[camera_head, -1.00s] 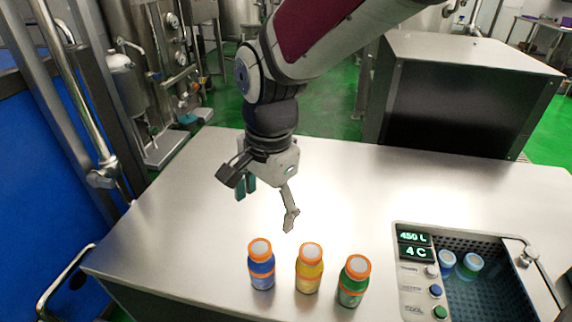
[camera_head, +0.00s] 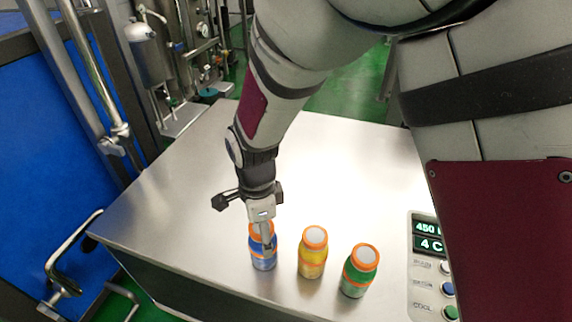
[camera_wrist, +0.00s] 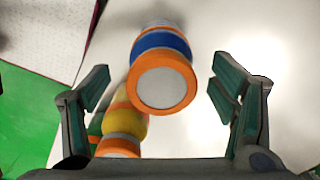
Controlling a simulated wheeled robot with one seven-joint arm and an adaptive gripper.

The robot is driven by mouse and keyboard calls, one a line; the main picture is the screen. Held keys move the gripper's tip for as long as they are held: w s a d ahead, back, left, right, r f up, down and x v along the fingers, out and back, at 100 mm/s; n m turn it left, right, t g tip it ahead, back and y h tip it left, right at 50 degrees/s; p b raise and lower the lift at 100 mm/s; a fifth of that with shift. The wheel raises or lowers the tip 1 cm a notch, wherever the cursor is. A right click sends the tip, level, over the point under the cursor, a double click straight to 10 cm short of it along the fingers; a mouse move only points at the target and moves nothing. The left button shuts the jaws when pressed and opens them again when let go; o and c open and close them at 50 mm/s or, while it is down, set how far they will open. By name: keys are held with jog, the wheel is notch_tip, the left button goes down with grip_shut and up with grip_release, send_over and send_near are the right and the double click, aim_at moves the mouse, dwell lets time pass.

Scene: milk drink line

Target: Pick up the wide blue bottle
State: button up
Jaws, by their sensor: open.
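The wide blue bottle (camera_head: 263,252) stands upright on the steel table, leftmost of three bottles in the head view. It has an orange-rimmed cap with a pale top, and part of it is hidden behind my gripper (camera_head: 262,228). In the wrist view the blue bottle (camera_wrist: 163,75) lies between the open fingers of my gripper (camera_wrist: 168,95), with visible gaps on both sides. Whether the fingers reach around its body in depth is hard to tell.
A yellow bottle (camera_head: 312,254) stands close to its right, and a green bottle (camera_head: 358,272) stands beyond that. A control panel (camera_head: 428,262) is at the right, partly covered by my arm. The table (camera_head: 190,210) is clear to the left.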

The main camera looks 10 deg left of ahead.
jog(key=shift+a+f+b, duration=0.1)
jog(key=shift+f+b, duration=0.35)
jog(key=shift+f, duration=2.45)
jog(key=c, duration=1.6)
jog(key=shift+r, duration=0.1)
jog(key=shift+r+p, duration=0.7)
jog(key=shift+p, duration=0.05)
jog(key=r+p, duration=0.2)
jog(key=shift+s+r+p, duration=0.25)
jog(key=shift+s+p, duration=0.05)
jog(key=shift+s, duration=0.1)
jog(key=s+d+p, duration=0.2)
jog(key=s, duration=0.2)
jog(key=s+d+p, duration=0.2)
jog(key=s+p, duration=0.1)
jog(key=s, duration=0.2)
jog(key=s+d+r+p, duration=0.1)
jog(key=s+d+p, duration=0.1)
jog(key=s, duration=0.2)
jog(key=shift+s+d+p, duration=0.35)
jog(key=shift+d, duration=0.05)
